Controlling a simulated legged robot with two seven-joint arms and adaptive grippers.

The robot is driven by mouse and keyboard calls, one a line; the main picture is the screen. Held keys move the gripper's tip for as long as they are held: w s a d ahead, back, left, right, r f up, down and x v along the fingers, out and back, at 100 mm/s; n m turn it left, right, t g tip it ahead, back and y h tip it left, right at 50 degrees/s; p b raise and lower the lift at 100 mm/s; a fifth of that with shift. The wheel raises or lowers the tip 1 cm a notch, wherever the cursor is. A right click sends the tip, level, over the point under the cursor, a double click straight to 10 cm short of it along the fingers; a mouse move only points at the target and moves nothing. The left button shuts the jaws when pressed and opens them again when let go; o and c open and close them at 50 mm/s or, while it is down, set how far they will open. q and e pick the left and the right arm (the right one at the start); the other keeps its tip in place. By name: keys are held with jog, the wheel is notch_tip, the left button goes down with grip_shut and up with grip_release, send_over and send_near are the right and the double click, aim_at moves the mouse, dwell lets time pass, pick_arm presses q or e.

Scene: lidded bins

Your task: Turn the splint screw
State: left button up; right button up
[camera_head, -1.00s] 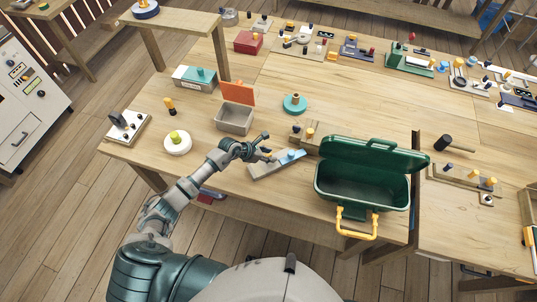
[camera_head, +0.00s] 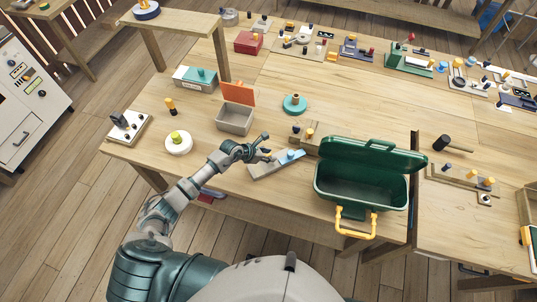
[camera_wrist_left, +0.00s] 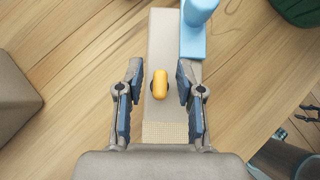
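A grey splint board (camera_head: 268,170) with a light blue part (camera_head: 290,155) lies on the wooden table in front of me. The board also shows in the left wrist view (camera_wrist_left: 163,40), with the blue part (camera_wrist_left: 193,40) along its right edge. A small yellow screw knob (camera_wrist_left: 160,84) stands on the board there. My left gripper (camera_head: 268,148) is over the left part of the board. In the left wrist view its two fingers (camera_wrist_left: 157,90) are apart, one on each side of the knob, with gaps between. Whether the fingertips reach down to knob height is unclear. My right gripper is not in view.
An open green bin (camera_head: 362,190) with a yellow handle stands right of the board. A grey box (camera_head: 235,120) with a raised orange lid is at the back left. A small block (camera_head: 302,140) with pegs is just behind. A white round base (camera_head: 178,145) is left.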

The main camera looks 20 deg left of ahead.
pick_arm(q)
jog(key=v, duration=1.2)
jog(key=shift+f, duration=0.1)
